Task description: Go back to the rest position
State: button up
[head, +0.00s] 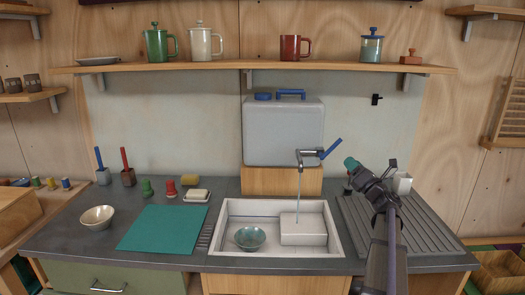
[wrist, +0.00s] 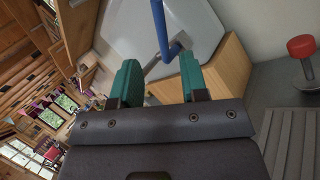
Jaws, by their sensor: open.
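My gripper (head: 355,168) is held above the drainboard, just right of the tap (head: 310,156). In the wrist view its two teal fingers (wrist: 160,82) are apart with nothing between them. The tap's blue lever (head: 331,148) points up and right, a little beyond the fingertips. The lever also shows in the wrist view (wrist: 159,28), ahead of the gap between the fingers. A thin stream of water (head: 298,196) falls from the spout into the sink.
The sink (head: 223,225) holds a teal bowl (head: 250,238) and a pale block (head: 303,229). A water container (head: 283,130) stands behind the tap. The ribbed drainboard (head: 430,235) lies under my arm. A red-topped item (wrist: 301,46) stands at right in the wrist view. A shelf (head: 220,68) runs above.

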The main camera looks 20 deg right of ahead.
jog(key=s+a+f+n+g+y+p, duration=0.25)
jog(key=a+f+n+g, duration=0.55)
jog(key=a+n, duration=0.6)
jog(key=s+a+f+n+g+y+p, duration=0.1)
jog(key=s+a+f+n+g+y, duration=0.45)
jog(key=a+n, duration=0.85)
jog(key=s+a+n+g+h+p, duration=0.2)
jog(key=s+a+n+g+h, duration=0.2)
jog(key=a+n, duration=0.3)
jog(key=s+a+f+n+g+h+p, duration=0.1)
jog(key=s+a+n+g+h+p, duration=0.2)
jog(key=a+n, duration=0.4)
jog(key=s+a+g+h, duration=0.1)
jog(key=s+a, duration=0.1)
jog(key=a, duration=0.3)
jog(key=shift+n+g, duration=0.3)
jog(key=shift+g, duration=0.05)
jog(key=shift+a+f, duration=0.1)
